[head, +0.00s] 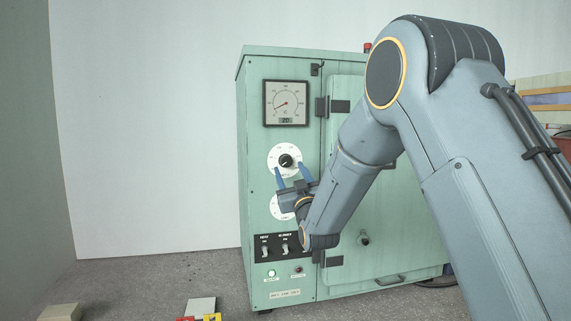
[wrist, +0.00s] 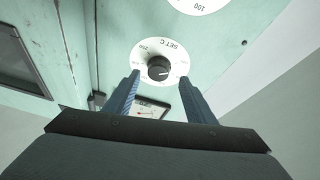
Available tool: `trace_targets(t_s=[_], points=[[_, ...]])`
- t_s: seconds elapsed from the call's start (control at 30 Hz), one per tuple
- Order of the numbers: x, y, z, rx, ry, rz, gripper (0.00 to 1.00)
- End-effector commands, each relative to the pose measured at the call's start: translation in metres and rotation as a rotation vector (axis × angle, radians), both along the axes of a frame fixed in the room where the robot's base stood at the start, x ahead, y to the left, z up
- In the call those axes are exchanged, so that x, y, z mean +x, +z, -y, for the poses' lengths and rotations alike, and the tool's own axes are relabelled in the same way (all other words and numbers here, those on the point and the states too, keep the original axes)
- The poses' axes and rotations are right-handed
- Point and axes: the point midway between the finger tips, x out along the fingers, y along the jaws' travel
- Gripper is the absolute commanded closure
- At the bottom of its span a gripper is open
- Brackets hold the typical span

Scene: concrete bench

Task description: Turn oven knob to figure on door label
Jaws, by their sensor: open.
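The oven (head: 256,130) is a pale green cabinet standing on the concrete bench. Its upper knob (head: 286,160) is black, on a white dial; in the wrist view the knob (wrist: 159,68) sits on a dial marked "SET C". A second white dial (head: 278,212) below is partly hidden by my arm. A square gauge (head: 287,103) above has a red needle and a small readout that looks like 20. My gripper (head: 292,173) is open, its blue fingers pointing at the upper dial, with the knob ahead between them and apart from both. The door (head: 345,200) is mostly behind my arm; no label is readable on it.
Two switches (head: 275,247) sit below the dials, with small lamps (head: 271,273) under them. A grey block (head: 200,306) and red and yellow pieces (head: 212,317) lie at the bottom. The bench left of the oven is mostly clear.

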Motion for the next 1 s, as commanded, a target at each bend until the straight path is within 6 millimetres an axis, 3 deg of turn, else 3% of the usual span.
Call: trace_targets(t_s=[0.23,0.57,0.63,0.83,0.9,1.0], points=[[0.026,0.012,-0.006,0.000,-0.003,0.001,0.50],[0.031,0.012,-0.005,0.000,-0.006,-0.002,0.50],[0.031,0.012,-0.005,0.000,-0.006,-0.002,0.57],[0.031,0.012,-0.005,0.000,-0.006,-0.002,0.90],[0.031,0.012,-0.013,-0.001,-0.005,-0.001,0.91],[0.031,0.012,-0.009,0.003,-0.003,-0.002,0.91]])
